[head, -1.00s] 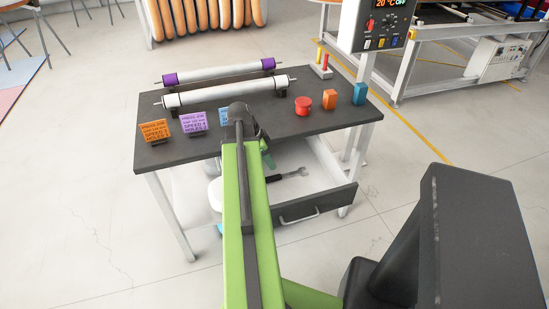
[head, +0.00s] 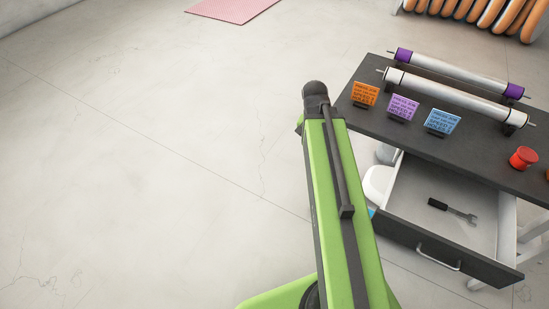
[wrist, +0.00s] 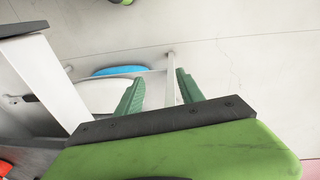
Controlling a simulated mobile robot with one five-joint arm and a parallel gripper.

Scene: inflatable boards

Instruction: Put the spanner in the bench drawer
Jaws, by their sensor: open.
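The spanner (head: 453,209), with a black handle and grey jaw, lies inside the open bench drawer (head: 420,238) in the head view. The drawer has a white inside, a dark front and a pale handle, and is pulled out from the dark-topped bench (head: 440,147). My gripper (wrist: 160,90) shows in the wrist view with its two green fingers apart and nothing between them. In the head view my arm extends left of the bench and drawer, and the fingers are hidden behind the arm.
On the bench stand orange (head: 365,94), purple (head: 403,107) and blue (head: 442,122) signs, two rollers (head: 450,95) and a red round object (head: 523,158). A white rounded object (head: 377,185) is beside the drawer. The floor at left is clear.

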